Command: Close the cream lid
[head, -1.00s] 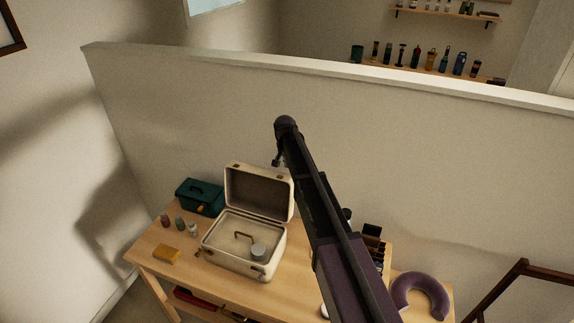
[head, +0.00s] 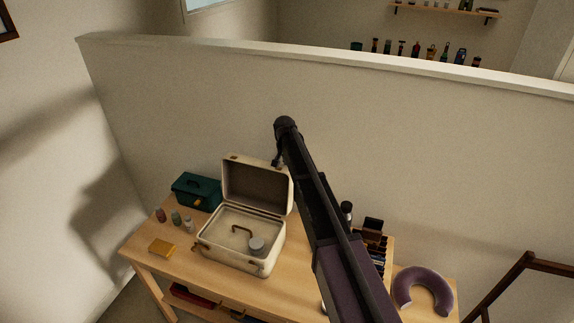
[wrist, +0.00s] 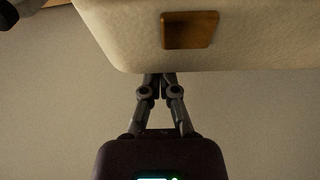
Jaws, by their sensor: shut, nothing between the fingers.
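The cream suitcase (head: 232,259) stands open on the wooden table in the head view. Its cream lid (head: 257,182) is raised, tilted back a little, with the dark lining facing the front. A grey round tin (head: 257,246) and a brown handle-like piece (head: 241,229) show in the base. My gripper (head: 277,162) is at the lid's upper right edge. In the wrist view, my gripper (wrist: 159,78) has its fingers together, empty, pointing at the edge of the cream lid (wrist: 120,35), which bears a brown patch (wrist: 190,30). Whether the tips touch the lid is unclear.
A green box (head: 197,191) stands behind the suitcase at left. Small bottles (head: 176,217) and a yellow block (head: 162,247) lie left of it. A purple neck pillow (head: 422,291) and dark organiser are at right. A partition wall (head: 180,100) rises behind the table.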

